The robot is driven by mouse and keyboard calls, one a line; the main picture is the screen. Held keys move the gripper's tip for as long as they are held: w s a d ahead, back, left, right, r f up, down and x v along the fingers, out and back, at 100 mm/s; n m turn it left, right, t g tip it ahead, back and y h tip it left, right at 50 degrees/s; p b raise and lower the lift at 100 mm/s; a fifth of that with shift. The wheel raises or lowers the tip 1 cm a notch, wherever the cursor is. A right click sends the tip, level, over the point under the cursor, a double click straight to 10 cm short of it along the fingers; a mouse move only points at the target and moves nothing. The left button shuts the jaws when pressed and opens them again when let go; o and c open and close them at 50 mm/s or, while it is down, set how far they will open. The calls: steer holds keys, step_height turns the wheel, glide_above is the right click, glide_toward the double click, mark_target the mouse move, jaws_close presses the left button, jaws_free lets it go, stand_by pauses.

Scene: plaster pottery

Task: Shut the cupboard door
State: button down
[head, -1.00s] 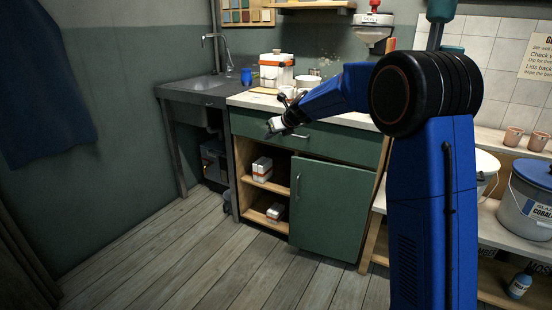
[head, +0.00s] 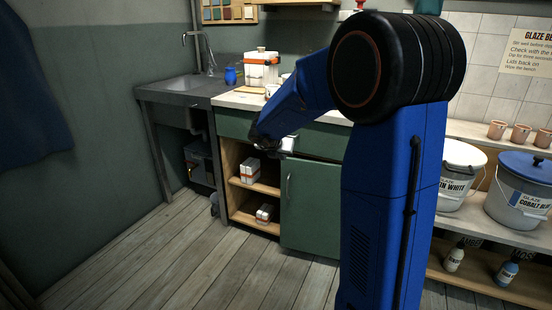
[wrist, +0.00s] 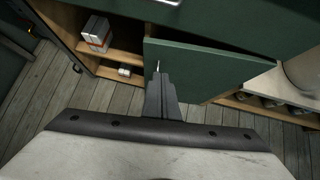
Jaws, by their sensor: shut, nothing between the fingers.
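The green cupboard door (head: 309,208) covers the right part of the cupboard (head: 228,185) and stands ajar, leaving the left part open. Its upright metal handle (head: 288,187) is near its left edge. In the wrist view the door (wrist: 215,68) slants out from the cupboard front. My gripper (wrist: 160,76) is shut and empty, its fingers over the door's left part close to the handle. I cannot tell whether they touch. In the head view my gripper is in front of the drawer, above the door, and partly hidden by my arm.
Inside the open part, white and orange boxes (head: 250,170) stand on the shelves. To the right, a shelf holds glaze buckets (head: 518,190). The wooden floor in front is clear.

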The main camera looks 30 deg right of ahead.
steer(key=x, duration=0.7)
steer(key=w+r+x, duration=0.1)
steer(key=x, duration=0.3)
steer(key=shift+w+d+f, duration=0.15)
steer(key=shift+d, duration=0.45)
steer(key=shift+w+d, duration=0.45)
steer(key=shift+w, duration=0.1)
steer(key=shift+w+d+m, duration=0.4)
steer(key=shift+w+d, duration=0.5)
steer(key=shift+w, duration=0.15)
steer(key=shift+s, duration=0.1)
